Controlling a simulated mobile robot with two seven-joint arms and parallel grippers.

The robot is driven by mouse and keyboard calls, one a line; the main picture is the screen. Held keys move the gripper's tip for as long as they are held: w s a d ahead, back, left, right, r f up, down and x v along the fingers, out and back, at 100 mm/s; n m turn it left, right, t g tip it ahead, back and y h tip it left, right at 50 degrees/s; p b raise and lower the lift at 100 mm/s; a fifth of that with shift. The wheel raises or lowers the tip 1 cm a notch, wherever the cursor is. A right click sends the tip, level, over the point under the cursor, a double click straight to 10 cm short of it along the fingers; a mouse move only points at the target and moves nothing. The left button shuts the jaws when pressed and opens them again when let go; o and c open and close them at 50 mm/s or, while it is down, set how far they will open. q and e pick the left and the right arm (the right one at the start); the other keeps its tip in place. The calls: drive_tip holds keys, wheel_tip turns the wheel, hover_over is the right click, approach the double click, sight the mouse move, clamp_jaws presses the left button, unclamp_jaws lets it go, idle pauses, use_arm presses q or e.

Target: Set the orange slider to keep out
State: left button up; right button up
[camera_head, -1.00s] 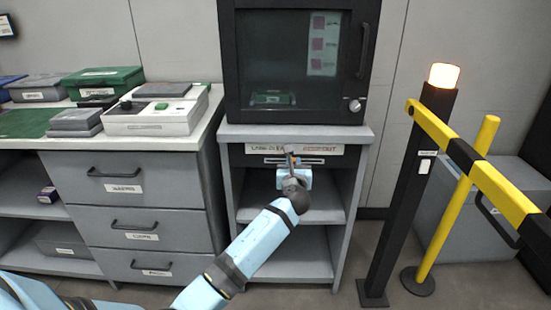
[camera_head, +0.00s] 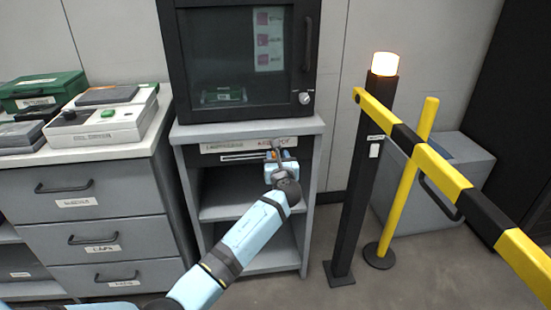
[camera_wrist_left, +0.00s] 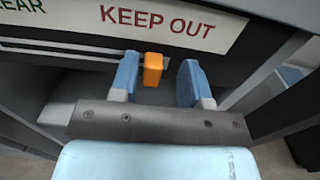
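The orange slider (camera_wrist_left: 153,69) sits on a horizontal slot below the red KEEP OUT label (camera_wrist_left: 160,22), under its middle. The end of the CLEAR label (camera_wrist_left: 22,5) shows further left. My left gripper (camera_wrist_left: 158,80) is open, with its blue fingers on either side of the slider. The left finger is close beside the slider; I cannot tell whether they touch. A clear gap lies between the slider and the right finger. In the head view my left gripper (camera_head: 278,160) is at the front of the cabinet, largely covering the slider. My right gripper is not in view.
The slot panel is on a grey stand (camera_head: 308,160) with open shelves, under a dark glass-door cabinet (camera_head: 238,60). A black post with a lit orange lamp (camera_head: 385,64) and a yellow-black barrier (camera_head: 440,165) stand to the right. Drawers (camera_head: 90,200) stand to the left.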

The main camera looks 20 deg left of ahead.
use_arm(q)
drive_tip(key=shift+a, duration=0.1)
drive_tip(key=p+v, duration=0.4)
drive_tip(key=v, duration=1)
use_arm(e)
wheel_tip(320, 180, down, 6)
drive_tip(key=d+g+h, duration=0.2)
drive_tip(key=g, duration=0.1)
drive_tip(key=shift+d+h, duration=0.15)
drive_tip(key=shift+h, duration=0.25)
use_arm(q)
drive_tip(key=shift+f, duration=0.15)
